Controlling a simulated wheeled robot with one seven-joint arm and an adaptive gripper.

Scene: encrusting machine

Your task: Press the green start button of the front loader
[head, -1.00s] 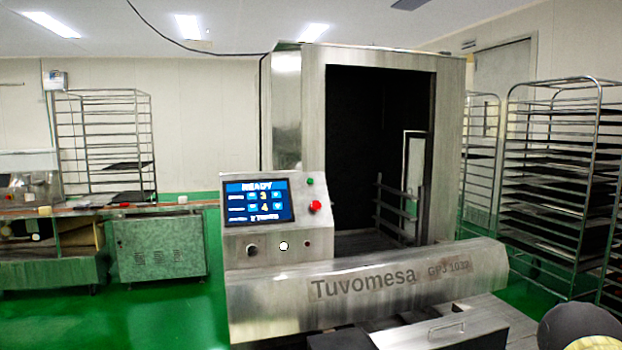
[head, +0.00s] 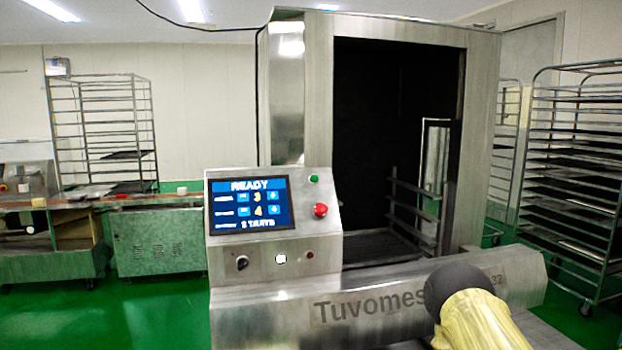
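The front loader (head: 290,110) is a steel machine with a dark open bay, straight ahead in the head view. Its slanted control panel (head: 219,238) stands at the bay's lower left. The small round green button (head: 314,179) is at the panel's top right, just above a larger red button (head: 320,210). The screen (head: 249,204) beside them reads READY, with the values 3 and 4. A part of my arm, dark and pale yellow, shows at the lower right, in front of the Tuvomesa name bar. My gripper is not in view.
A black knob (head: 242,262), a white round button (head: 281,259) and a small dark reddish one (head: 310,255) sit low on the panel. Tray racks stand at the right (head: 573,150) and back left (head: 103,130). A conveyor bench (head: 160,245) is at left. Green floor lies open between bench and loader.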

